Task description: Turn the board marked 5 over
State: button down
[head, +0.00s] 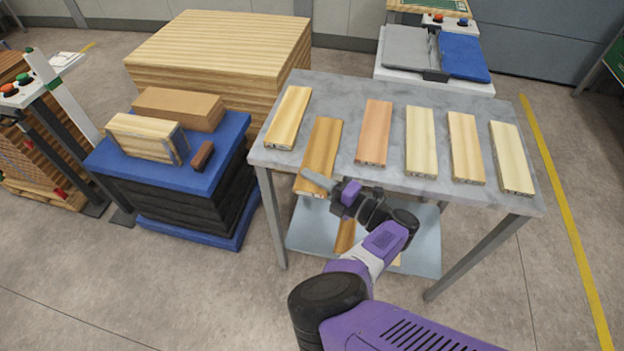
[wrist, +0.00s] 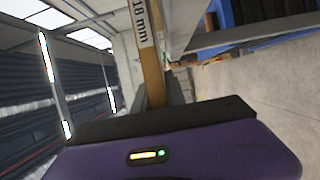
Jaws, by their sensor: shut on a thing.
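Several boards lie side by side on the grey marbled table (head: 392,88). A darker golden-brown board (head: 322,142), second from the left, reaches over the table's front edge. My gripper (head: 322,183) is at this board's near end and shut on it. In the wrist view, a narrow board edge (wrist: 150,62) marked "18 mm" runs up from the jaws. The end marks in the head view are too small to read, so I cannot tell which board bears the 5.
A pale board (head: 288,118) lies left of the held one, and a reddish board (head: 375,132) lies right of it. More pale boards continue to the right. A blue-topped stack (head: 230,140) with wooden blocks stands left of the table. A lower shelf (head: 425,235) sits under the tabletop.

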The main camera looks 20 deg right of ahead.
dwell(0.3)
jog(key=c, duration=1.3)
grip_release()
jog(key=shift+s+f, duration=0.1)
jog(key=shift+s, duration=0.05)
jog(key=v, duration=0.7)
jog(key=shift+s+d, duration=0.15)
jog(key=shift+s, duration=0.15)
